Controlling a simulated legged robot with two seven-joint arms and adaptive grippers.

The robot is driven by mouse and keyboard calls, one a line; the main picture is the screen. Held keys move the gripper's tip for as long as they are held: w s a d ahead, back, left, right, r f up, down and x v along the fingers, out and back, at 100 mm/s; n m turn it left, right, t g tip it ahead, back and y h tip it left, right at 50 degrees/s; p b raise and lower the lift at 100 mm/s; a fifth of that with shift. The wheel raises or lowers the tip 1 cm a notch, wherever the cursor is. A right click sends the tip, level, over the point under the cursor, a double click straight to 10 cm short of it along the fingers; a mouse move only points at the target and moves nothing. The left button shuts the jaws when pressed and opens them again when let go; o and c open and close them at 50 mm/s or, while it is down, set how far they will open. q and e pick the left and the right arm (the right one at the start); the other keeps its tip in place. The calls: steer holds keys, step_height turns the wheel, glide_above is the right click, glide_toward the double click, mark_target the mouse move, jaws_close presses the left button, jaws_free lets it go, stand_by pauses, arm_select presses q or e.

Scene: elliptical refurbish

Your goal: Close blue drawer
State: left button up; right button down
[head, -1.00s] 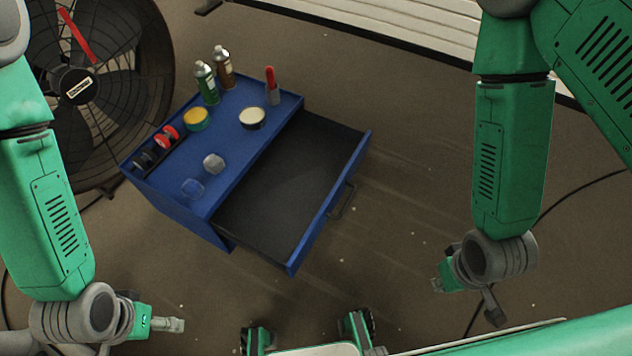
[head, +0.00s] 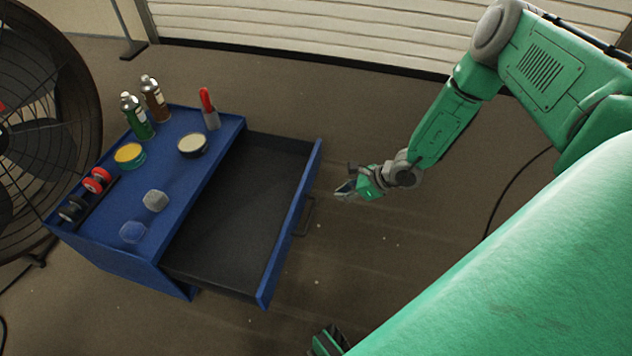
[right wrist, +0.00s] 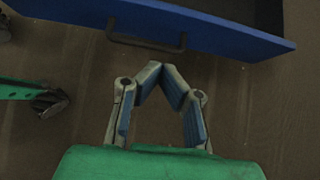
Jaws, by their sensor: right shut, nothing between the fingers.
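The blue drawer (head: 288,236) stands pulled out of the blue cabinet (head: 118,257), and its dark inside looks empty. Its dark handle (head: 305,216) is on the front face. My right gripper (head: 343,190) is shut and empty, in front of the drawer's front and apart from it, a little right of the handle. In the right wrist view the closed fingertips (right wrist: 161,68) point toward the drawer front (right wrist: 205,27) and the handle (right wrist: 146,44), with a gap between. My left gripper is not in view.
A large fan (head: 40,130) stands at left. Floor right of the drawer is free.

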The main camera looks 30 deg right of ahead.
mark_target(300, 201)
steer(key=b+x, duration=0.2)
steer(key=x, duration=0.2)
steer(key=w+r+b+x, duration=0.1)
steer(key=b+x, duration=0.1)
steer(key=x, duration=0.2)
steer(key=a+b+x, duration=0.1)
steer(key=b+x, duration=0.1)
steer(key=x, duration=0.2)
steer(key=shift+w+r, duration=0.2)
steer(key=shift+w, duration=0.15)
steer(key=shift+d, duration=0.1)
